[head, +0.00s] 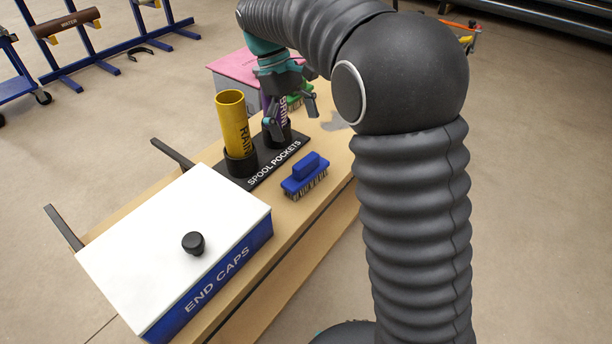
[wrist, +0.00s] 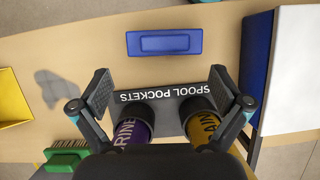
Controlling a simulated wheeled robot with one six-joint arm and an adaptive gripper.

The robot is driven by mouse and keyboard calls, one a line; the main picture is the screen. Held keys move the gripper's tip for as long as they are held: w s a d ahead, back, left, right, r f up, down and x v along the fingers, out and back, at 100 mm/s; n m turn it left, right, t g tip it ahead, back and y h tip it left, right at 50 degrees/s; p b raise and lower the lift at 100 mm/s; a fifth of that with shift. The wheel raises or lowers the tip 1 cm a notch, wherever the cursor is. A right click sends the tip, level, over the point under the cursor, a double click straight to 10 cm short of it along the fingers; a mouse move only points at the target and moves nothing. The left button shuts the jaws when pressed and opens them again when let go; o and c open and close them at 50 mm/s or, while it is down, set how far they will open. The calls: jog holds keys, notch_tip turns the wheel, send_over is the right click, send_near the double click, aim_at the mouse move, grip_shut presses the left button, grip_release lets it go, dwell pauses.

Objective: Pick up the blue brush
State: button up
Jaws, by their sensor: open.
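The blue brush (head: 305,177) lies bristles down on the wooden bench, in front of the black spool pockets holder. In the wrist view the blue brush (wrist: 164,42) shows from above, beyond my fingertips and roughly centred between them. My gripper (head: 281,118) is open and empty, above the holder near the purple spool. In the wrist view my gripper (wrist: 160,88) has its fingers spread wide on either side of the holder. The brush is apart from the fingers.
A yellow spool (head: 231,122) and a purple spool (wrist: 131,126) stand in the spool pockets holder (head: 255,172). A green brush (wrist: 66,157) lies past the holder. The white-topped end caps box (head: 150,240) bears a black cap (head: 193,243). Bench around the blue brush is clear.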

aim_at(306, 160)
jog(key=x, duration=0.3)
jog(key=shift+s+b+x, duration=0.15)
jog(key=shift+b+x, duration=0.05)
jog(key=shift+x, duration=1.2)
jog(key=shift+s+b+x, duration=0.15)
jog(key=shift+b+x, duration=0.05)
jog(key=shift+x, duration=1.15)
jog(key=shift+a, duration=0.2)
jog(key=c, duration=1.3)
